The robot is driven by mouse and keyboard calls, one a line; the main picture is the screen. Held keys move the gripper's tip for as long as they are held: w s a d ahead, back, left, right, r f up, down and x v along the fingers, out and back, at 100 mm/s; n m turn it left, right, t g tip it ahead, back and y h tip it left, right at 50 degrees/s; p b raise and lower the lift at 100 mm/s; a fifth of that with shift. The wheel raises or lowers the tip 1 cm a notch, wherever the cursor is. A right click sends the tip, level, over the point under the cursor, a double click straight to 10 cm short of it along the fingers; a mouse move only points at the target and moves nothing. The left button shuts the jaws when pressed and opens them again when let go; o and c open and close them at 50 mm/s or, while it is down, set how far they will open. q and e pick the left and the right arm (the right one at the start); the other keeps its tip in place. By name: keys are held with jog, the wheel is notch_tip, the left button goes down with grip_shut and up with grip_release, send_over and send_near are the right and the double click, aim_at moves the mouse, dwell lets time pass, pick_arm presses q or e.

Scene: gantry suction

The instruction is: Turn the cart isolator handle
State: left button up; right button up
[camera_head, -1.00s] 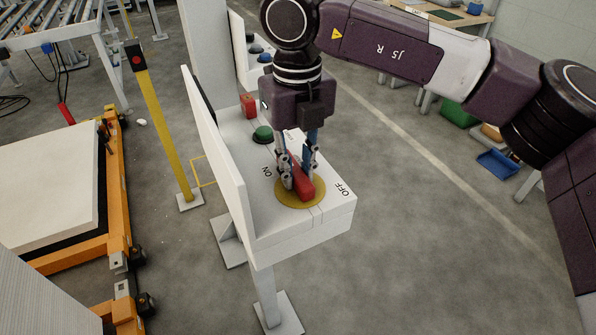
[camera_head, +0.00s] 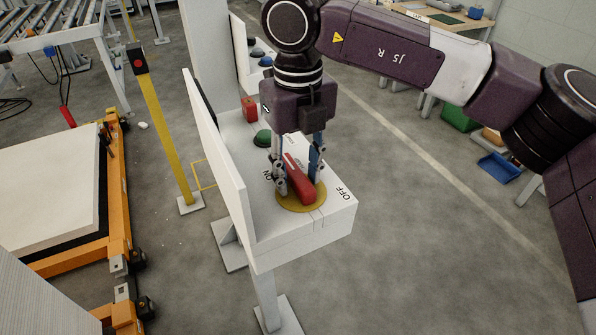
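The red isolator handle (camera_head: 300,183) sits on a round yellow plate (camera_head: 315,205) on top of the white control box (camera_head: 300,240). The word ON is left of the plate and OFF is right of it. The handle's near end points toward the box's front edge, between the two words. My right gripper (camera_head: 297,182) comes down from above with its fingers spread, one on each side of the handle. Gaps show between the fingers and the handle. Whether the tips touch the plate I cannot tell. My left gripper is out of view.
A green button (camera_head: 264,138) and a red block (camera_head: 249,109) are behind the handle on the box. A white upright panel (camera_head: 217,165) borders the box's left side. A yellow post (camera_head: 165,130) and an orange-framed cart (camera_head: 118,190) stand left. Floor right of the box is clear.

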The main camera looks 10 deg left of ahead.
aim_at(298, 176)
notch_tip(298, 176, up, 12)
dwell(0.5)
jog(key=shift+f, duration=0.1)
